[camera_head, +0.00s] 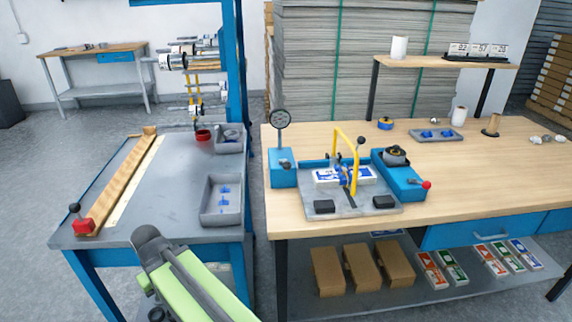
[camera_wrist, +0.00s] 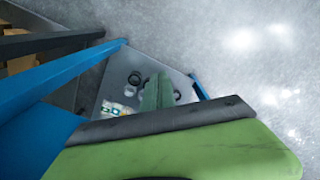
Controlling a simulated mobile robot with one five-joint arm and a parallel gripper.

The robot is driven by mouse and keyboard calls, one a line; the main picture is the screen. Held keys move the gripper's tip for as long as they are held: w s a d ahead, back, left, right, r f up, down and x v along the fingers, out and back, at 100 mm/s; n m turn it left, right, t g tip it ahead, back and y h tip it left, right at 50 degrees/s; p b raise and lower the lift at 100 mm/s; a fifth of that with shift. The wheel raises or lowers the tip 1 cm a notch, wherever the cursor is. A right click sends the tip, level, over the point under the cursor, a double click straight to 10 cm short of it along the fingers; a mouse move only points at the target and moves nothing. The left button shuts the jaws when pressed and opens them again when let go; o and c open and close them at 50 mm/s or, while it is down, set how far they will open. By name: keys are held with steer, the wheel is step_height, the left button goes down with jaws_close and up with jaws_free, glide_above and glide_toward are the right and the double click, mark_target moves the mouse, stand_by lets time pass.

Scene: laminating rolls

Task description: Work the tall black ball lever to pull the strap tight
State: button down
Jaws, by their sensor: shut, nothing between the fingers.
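The tall black ball lever (camera_head: 360,141) stands in the head view on the right bench, its ball near the right post of a yellow arch (camera_head: 346,150). It belongs to a strapping fixture on a grey base plate (camera_head: 345,205). I cannot tell how tight the strap is. My green and dark grey arm shows low in the head view, well left of the fixture. The wrist view holds no lever.
The left bench (camera_head: 140,190) bears grey trays and a red block (camera_head: 83,227) with another black ball. A gap separates the benches.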

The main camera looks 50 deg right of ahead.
steer(key=w+d+r+m+p, duration=0.1)
steer(key=d+r+p, duration=0.1)
steer(key=r+p, duration=1.65)
steer(key=w+d+r+m+p, duration=0.1)
steer(key=d+r+p, duration=0.2)
steer(key=r+p, duration=1.5)
steer(key=s+d+r+m, duration=0.1)
steer(key=s+d+m, duration=0.3)
steer(key=d+m, duration=0.4)
steer(key=s+d+r+m+t+y+p, duration=0.1)
steer(key=s+d+r+m, duration=0.1)
steer(key=s+d+m, duration=0.3)
steer(key=s+d+r+m+t+p, duration=0.1)
steer(key=s+d+m, duration=0.3)
steer(key=d+m, duration=0.8)
steer(key=d, duration=1.1)
steer(key=shift+s+d+r+m+y, duration=0.2)
steer(key=shift+s+r+m+y, duration=0.1)
steer(key=shift+s+m+y, duration=0.1)
